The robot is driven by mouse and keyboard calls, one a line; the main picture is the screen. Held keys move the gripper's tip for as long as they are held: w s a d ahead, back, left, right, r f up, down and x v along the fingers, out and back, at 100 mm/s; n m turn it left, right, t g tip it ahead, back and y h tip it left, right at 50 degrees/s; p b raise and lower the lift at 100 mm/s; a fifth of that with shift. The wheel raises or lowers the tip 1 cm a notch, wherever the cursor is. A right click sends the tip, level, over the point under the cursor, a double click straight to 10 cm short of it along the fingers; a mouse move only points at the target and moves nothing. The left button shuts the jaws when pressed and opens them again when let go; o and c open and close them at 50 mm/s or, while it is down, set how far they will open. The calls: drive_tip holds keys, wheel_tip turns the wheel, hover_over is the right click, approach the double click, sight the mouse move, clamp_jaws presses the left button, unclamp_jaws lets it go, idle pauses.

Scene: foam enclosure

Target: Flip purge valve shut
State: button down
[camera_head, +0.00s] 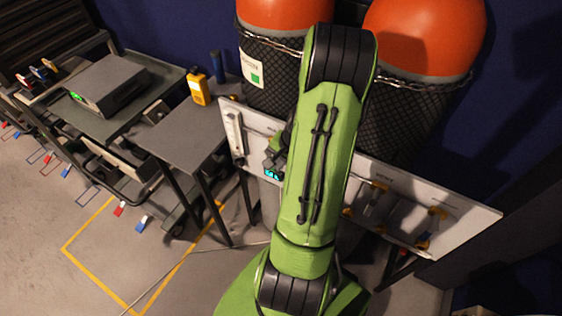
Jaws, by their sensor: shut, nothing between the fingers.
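A white valve panel (465,215) runs below the orange-topped tanks. Yellow-ended valve fittings (437,213) show on its right part, and another yellow fitting (378,188) sits further left. A pale upright fitting (235,133) is at the panel's left end. The labels are too small to read, so I cannot tell which fitting is the purge valve. My green arm crosses the panel's middle and hides part of it. My gripper (273,163) shows only partly as a dark shape left of the arm, in front of the panel. It is shut and empty; its fingertips are unclear.
Two orange-topped tanks (425,35) in black mesh stand behind the panel. A grey table (185,135) left of it holds a yellow handheld device (199,88). A grey box (108,85) sits on a further bench. Yellow-taped floor (125,255) at lower left is mostly open.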

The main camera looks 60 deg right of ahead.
drive_tip(key=shift+w+a+f+t+b, duration=0.15)
drive_tip(key=shift+w+f+t+b, duration=0.3)
drive_tip(key=shift+t+b, duration=0.2)
drive_tip(key=p+v, duration=0.4)
drive_tip(key=v, duration=1.2)
drive_tip(key=shift+w+p, duration=0.15)
drive_tip(key=shift+p, duration=0.15)
